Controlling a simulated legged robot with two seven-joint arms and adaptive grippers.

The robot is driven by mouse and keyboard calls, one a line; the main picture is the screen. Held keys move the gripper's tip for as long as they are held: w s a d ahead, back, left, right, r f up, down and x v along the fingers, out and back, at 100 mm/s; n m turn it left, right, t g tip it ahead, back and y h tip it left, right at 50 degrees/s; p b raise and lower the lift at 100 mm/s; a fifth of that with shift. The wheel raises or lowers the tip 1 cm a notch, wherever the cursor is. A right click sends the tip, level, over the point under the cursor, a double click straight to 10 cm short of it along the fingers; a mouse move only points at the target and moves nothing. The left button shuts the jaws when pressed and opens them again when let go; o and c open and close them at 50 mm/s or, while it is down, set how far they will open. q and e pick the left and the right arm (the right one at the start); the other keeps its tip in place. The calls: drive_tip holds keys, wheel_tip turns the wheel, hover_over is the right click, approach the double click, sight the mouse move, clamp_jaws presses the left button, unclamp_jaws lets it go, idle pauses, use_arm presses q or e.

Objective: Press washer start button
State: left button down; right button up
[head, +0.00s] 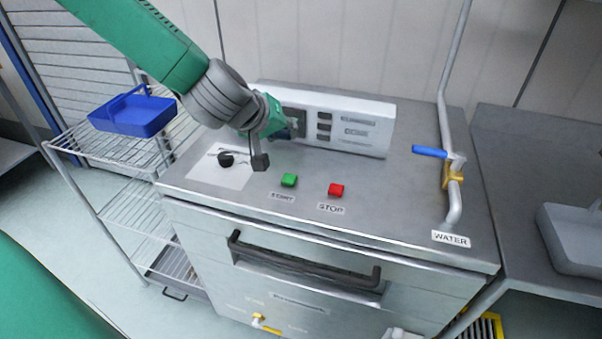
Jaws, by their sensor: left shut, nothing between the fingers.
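The green start button (289,180) stands on the washer's steel top, with a label reading START in front of it. The red stop button (336,190) is to its right, above a STOP label. The washer (400,215) fills the middle of the head view. My left gripper (260,162) is shut and empty. Its dark tip appears just left of and a little behind the green button, apart from it in the picture. Its height above the top is hard to tell. My right gripper is not in view.
A control panel box (363,127) stands at the back of the washer top. A black knob (226,159) on a white plate is left of my gripper. A water pipe with a blue-handled valve (430,152) rises at right. A wire rack (125,205) holds a blue tray (134,113).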

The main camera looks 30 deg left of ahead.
sight(288, 178)
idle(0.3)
use_arm(q)
wheel_tip(288, 178, down, 8)
drive_tip(key=b, duration=0.7)
drive_tip(key=shift+r, duration=0.25)
drive_tip(key=shift+f+b, duration=0.6)
drive_tip(key=shift+f, duration=0.1)
idle(0.3)
drive_tip(key=shift+f, duration=0.35)
drive_tip(key=shift+f+b, duration=0.4)
drive_tip(key=shift+f, duration=0.05)
idle(0.6)
drive_tip(key=shift+r, duration=0.1)
drive_tip(key=shift+r+p, duration=0.8)
drive_tip(key=shift+p, duration=0.2)
